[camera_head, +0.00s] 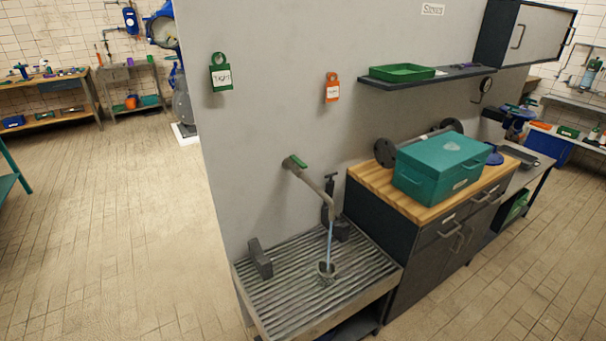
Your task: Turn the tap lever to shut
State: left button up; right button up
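The tap (312,186) sticks out from the grey wall panel above a ridged metal sink (285,303). Its green lever (299,161) sits on top at the wall end of the pipe. A thin bluish stream of water (329,246) falls from the spout to the drain (326,268). Neither of my grippers is in view.
A dark grey block (259,258) stands at the sink's left side, and a dark tool (329,193) stands behind the spout. A teal toolbox (440,169) sits on the wooden-topped cabinet (372,184) to the right. The tiled floor on the left is clear.

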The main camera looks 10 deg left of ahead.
aim_at(299, 164)
jog(key=u, duration=0.5)
jog(key=k, duration=1.2)
jog(key=z, duration=0.4)
jog(key=i, duration=0.75)
jog(key=z, duration=0.65)
jog(key=i, duration=0.5)
